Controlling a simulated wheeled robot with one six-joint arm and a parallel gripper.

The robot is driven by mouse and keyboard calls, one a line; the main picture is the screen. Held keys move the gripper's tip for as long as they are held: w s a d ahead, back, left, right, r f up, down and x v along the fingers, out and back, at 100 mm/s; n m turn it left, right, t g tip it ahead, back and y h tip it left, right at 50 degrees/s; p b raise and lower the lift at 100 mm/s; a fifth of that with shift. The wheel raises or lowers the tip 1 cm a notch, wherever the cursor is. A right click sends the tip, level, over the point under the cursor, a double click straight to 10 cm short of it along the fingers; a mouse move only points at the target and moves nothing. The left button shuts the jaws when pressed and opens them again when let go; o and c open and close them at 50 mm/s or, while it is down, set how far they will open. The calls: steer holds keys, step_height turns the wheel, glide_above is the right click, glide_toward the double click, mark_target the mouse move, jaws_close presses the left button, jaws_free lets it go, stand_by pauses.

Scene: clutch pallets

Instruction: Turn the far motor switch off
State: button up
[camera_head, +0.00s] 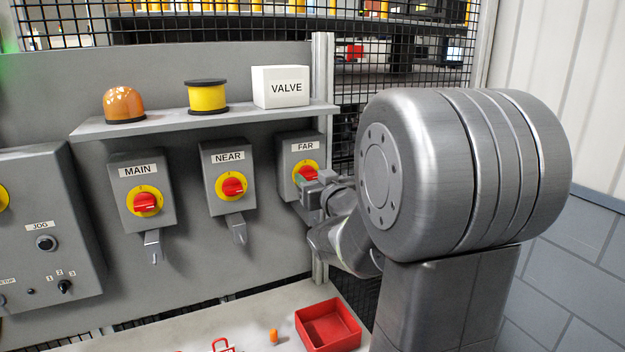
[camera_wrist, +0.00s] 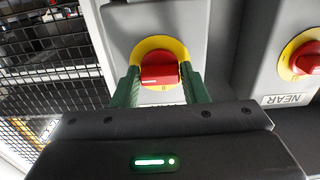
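The far switch is a grey box labelled FAR (camera_head: 302,147) with a red knob (camera_head: 306,173) on a yellow disc, on the right of the panel. My gripper (camera_head: 318,184) is right in front of this knob and partly hides it in the head view. In the wrist view the red knob (camera_wrist: 159,70) lies between the two green fingertips of my gripper (camera_wrist: 160,76). The fingers stand apart, one on each side of the knob, with yellow disc showing between. The knob's bar looks roughly level in the wrist view.
The NEAR switch (camera_head: 233,187) and MAIN switch (camera_head: 148,201) hang to the left. A shelf (camera_head: 215,121) above holds an orange beacon (camera_head: 124,104), a yellow spool (camera_head: 207,97) and a VALVE box (camera_head: 281,87). A red tray (camera_head: 328,327) sits on the bench below.

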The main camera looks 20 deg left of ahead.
steer(key=shift+c, duration=1.4)
steer(key=shift+f+b, duration=0.1)
steer(key=shift+b, duration=0.45)
steer(key=n+b, duration=0.2)
steer(key=shift+f+b, duration=0.1)
steer(key=shift+b, duration=0.25)
steer(key=n+b, duration=0.7)
steer(key=n, duration=0.2)
steer(key=n+b, duration=0.2)
steer(key=shift+r+n, duration=0.2)
steer(key=shift+n, duration=0.2)
steer(key=shift+r+n+b, duration=0.1)
steer(key=shift+n+b, duration=1.1)
steer(key=shift+n, duration=0.8)
